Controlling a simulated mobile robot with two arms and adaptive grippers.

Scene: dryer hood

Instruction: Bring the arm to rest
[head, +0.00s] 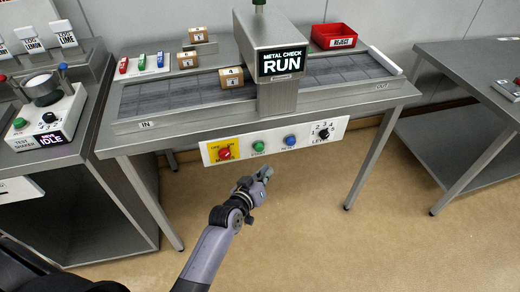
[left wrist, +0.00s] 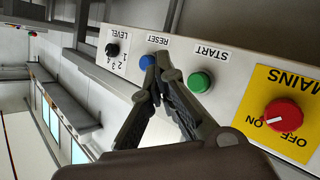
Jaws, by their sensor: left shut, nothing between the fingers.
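My left gripper (head: 266,174) is shut and empty. In the head view it hangs in front of and just below the control panel (head: 320,138). In the left wrist view its closed fingertips (left wrist: 158,68) appear between the blue RESET button (left wrist: 146,62) and the green START button (left wrist: 199,82); whether they touch the panel cannot be told. The red MAINS knob (left wrist: 283,115) has its white mark toward ON. The black LEVEL knob (left wrist: 112,49) sits at the panel's other end. The metal check display (head: 283,62) reads RUN. My right gripper is not in view.
A small box (head: 231,77) stands on the conveyor (head: 160,97) by the hood. More boxes (head: 187,60) and a red reject tray (head: 333,36) are behind. A tester showing IDLE (head: 45,120) is on the left table. The floor (head: 310,225) below the gripper is clear.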

